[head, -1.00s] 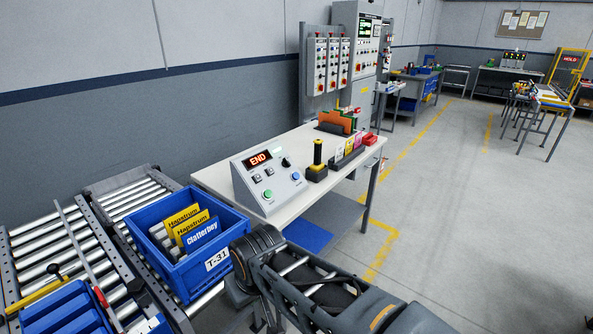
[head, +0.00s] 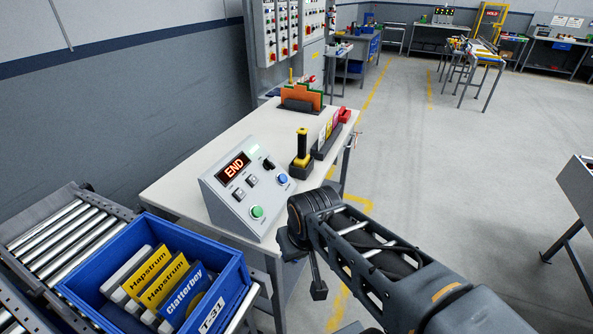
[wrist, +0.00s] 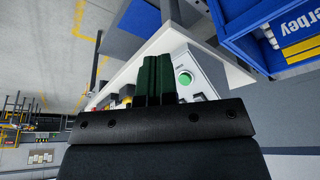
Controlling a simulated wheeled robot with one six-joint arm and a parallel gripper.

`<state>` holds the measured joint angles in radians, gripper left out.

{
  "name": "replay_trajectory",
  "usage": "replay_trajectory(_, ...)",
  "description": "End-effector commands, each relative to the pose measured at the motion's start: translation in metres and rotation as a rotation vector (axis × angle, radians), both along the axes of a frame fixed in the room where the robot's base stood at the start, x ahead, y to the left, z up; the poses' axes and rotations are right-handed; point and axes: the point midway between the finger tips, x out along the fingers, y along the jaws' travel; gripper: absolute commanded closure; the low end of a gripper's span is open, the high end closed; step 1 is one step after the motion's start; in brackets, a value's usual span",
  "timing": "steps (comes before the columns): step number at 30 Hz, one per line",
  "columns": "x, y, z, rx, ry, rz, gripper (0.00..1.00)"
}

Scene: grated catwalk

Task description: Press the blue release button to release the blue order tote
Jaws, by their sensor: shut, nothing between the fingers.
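The sloped grey control box (head: 238,205) stands on the white table, its red display reading END. Its blue button (head: 282,179) is at the right of the panel, and a green button (head: 257,212) is at the lower front. The blue tote (head: 225,295), labelled T-31, sits on the rollers at lower left with yellow, blue and grey boxes inside. My gripper (wrist: 152,62) is shut and empty in the wrist view, with the green button (wrist: 184,77) just beside its fingers. The blue button cannot be made out there. My arm shows right of the box in the head view.
Roller conveyor (head: 60,240) runs at the left. The floor to the right (head: 450,160) is mostly open.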

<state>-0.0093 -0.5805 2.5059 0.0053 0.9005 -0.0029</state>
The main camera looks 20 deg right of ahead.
Motion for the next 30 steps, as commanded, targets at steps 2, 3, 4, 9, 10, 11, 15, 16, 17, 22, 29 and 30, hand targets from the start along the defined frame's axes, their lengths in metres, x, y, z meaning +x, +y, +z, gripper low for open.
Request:
replay_trajectory(2, 0.0, 0.0, 0.0, 0.0, 0.0, 0.0, 1.0)
replay_trajectory(3, 0.0, 0.0, 0.0, 0.0, 0.0, 0.0, 1.0)
replay_trajectory(4, 0.0, 0.0, 0.0, 0.0, 0.0, 0.0, 1.0)
replay_trajectory(9, 0.0, 0.0, 0.0, 0.007, 0.003, -0.005, 1.0)
replay_trajectory(10, 0.001, 0.001, -0.001, 0.016, 0.008, -0.013, 1.0)
replay_trajectory(11, 0.002, 0.002, -0.001, 0.03, 0.015, -0.025, 1.0)
replay_trajectory(15, 0.016, 0.009, -0.006, 0.2, 0.089, -0.16, 1.0)
replay_trajectory(16, 0.022, 0.012, -0.007, 0.26, 0.112, -0.207, 1.0)
replay_trajectory(17, 0.029, 0.016, -0.008, 0.327, 0.137, -0.258, 1.0)
replay_trajectory(22, 0.092, 0.024, -0.004, 0.794, 0.259, -0.599, 1.0)
replay_trajectory(29, 0.197, -0.032, 0.008, 1.446, 0.277, -1.006, 1.0)
replay_trajectory(30, 0.21, -0.047, 0.009, 1.538, 0.263, -1.055, 1.0)
